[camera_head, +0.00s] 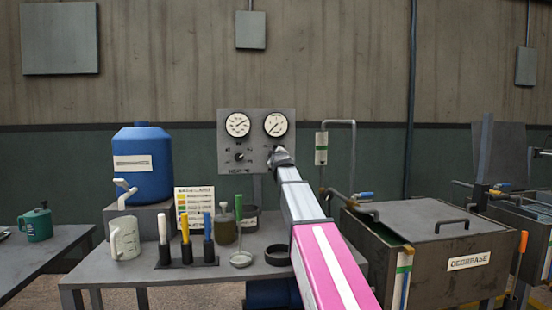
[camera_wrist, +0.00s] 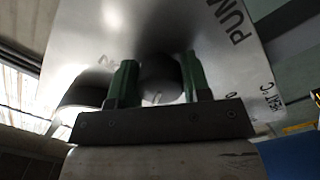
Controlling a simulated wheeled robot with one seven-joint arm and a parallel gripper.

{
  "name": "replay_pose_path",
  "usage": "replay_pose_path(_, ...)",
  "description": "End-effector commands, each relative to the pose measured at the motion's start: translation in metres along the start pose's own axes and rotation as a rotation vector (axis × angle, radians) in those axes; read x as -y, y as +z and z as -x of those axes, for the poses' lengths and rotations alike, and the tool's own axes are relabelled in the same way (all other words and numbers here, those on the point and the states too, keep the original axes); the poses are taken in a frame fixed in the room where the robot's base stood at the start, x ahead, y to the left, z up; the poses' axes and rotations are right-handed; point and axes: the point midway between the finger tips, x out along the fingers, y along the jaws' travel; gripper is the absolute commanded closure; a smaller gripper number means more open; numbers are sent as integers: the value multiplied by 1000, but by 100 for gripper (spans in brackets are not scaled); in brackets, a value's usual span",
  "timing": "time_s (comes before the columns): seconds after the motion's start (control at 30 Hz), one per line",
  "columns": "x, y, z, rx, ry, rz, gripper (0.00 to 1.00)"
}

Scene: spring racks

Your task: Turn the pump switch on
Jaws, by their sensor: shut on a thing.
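A grey control panel (camera_head: 256,128) stands at the back of the table. The pump switch (camera_wrist: 160,78) is a dark rounded knob on this panel; part of the lettering "PUM" shows on the panel in the wrist view. My gripper (camera_head: 280,156) reaches the panel's lower right, below the right gauge, and hides the switch in the head view. In the wrist view the green fingers of my gripper (camera_wrist: 159,82) stand on both sides of the knob, shut on it. Which way the switch is turned cannot be told.
The panel also carries a left gauge (camera_head: 238,125), a right gauge (camera_head: 276,124) and a heat knob (camera_head: 239,157). A blue barrel (camera_head: 143,165), a jug (camera_head: 125,238) and several coloured-handled tools stand left. A degrease tank (camera_head: 450,262) stands right.

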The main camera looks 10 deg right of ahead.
Motion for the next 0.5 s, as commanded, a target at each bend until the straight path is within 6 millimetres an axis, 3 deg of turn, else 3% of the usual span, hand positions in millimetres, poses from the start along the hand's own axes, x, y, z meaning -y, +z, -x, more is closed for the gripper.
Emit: replay_pose_path(0.5, 1, 0, 0, 10, -15, -386, 80)
